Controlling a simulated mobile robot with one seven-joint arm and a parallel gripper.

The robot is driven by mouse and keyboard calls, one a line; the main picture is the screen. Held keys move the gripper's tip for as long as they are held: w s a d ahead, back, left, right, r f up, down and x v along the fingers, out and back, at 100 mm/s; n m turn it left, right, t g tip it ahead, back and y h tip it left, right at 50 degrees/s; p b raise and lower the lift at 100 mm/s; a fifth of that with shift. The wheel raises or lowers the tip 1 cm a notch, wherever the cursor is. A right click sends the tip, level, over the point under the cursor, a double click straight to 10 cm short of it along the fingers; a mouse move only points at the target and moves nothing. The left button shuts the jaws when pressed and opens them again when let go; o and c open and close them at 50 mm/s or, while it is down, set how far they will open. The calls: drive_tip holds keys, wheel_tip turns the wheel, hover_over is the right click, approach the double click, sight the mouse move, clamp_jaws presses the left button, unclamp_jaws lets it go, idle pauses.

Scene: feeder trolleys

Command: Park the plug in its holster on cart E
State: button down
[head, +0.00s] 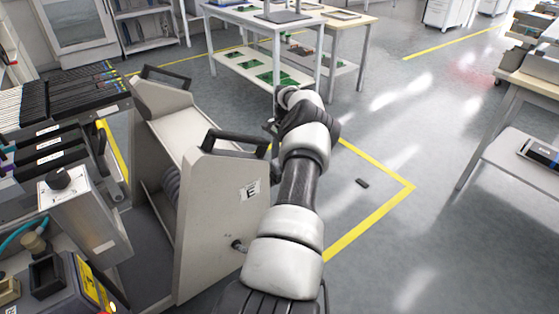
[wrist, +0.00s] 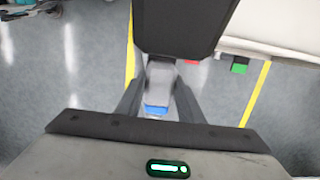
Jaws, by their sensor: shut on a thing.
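Cart E (head: 225,210) stands left of my arm in the head view, with an "E" label and a black handle on its light grey panel. A small round metal fitting (head: 240,246) sticks out low on that panel; I cannot tell whether it is the holster. My gripper (wrist: 157,105) shows in the wrist view, its dark fingers shut on a grey piece with a blue end, apparently the plug (wrist: 158,82). The plug is clear of the cart panel as far as I can see. A large dark block (wrist: 185,25) covers part of the wrist view.
A workbench (head: 262,20) with green boards on its lower shelf stands beyond my arm. A machine with dark sockets (head: 45,277) and a rack of black cassettes (head: 75,95) are at left. A small black object (head: 362,183) lies on the floor. Open floor lies to the right.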

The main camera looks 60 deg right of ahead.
drive_tip(key=shift+f, duration=0.15)
drive_tip(key=c, duration=1.1)
unclamp_jaws()
drive_tip(key=r+p, duration=0.1)
drive_tip(key=r, duration=0.4)
drive_tip(key=d+r+p, duration=0.1)
drive_tip(key=r+p, duration=0.1)
drive_tip(key=r, duration=0.4)
drive_tip(key=d+r+p, duration=0.1)
drive_tip(key=r, duration=0.5)
drive_tip(key=shift+s+r, duration=0.15)
drive_tip(key=shift+s, duration=0.2)
